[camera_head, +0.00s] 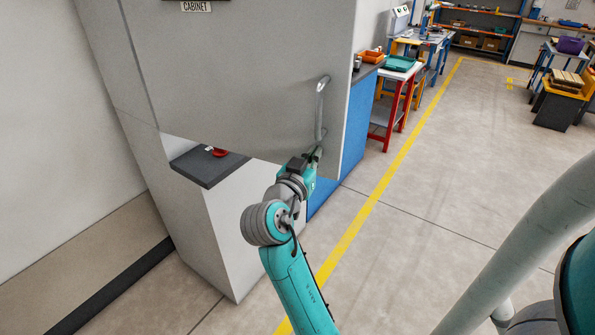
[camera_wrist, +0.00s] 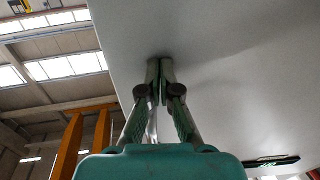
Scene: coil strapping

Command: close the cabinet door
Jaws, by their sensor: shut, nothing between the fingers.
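The cabinet door (camera_head: 235,75) is a large plain grey panel filling the upper left of the head view, under a CABINET label (camera_head: 196,6). Its vertical metal handle (camera_head: 321,108) is near its right edge. How far the door stands open is hard to tell. My gripper (camera_head: 315,153) is just below the handle, near the door's lower right corner. In the wrist view the fingers of my gripper (camera_wrist: 160,62) are together and empty, with their tips at or very close to the grey door face (camera_wrist: 225,75). Contact cannot be made out.
Below the door a dark shelf top (camera_head: 208,172) with a small red thing (camera_head: 218,152) shows on a pale lower body (camera_head: 235,235). A blue cabinet (camera_head: 357,115) and a red-legged table (camera_head: 392,100) stand behind to the right. The floor right of the yellow line (camera_head: 350,232) is mostly clear.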

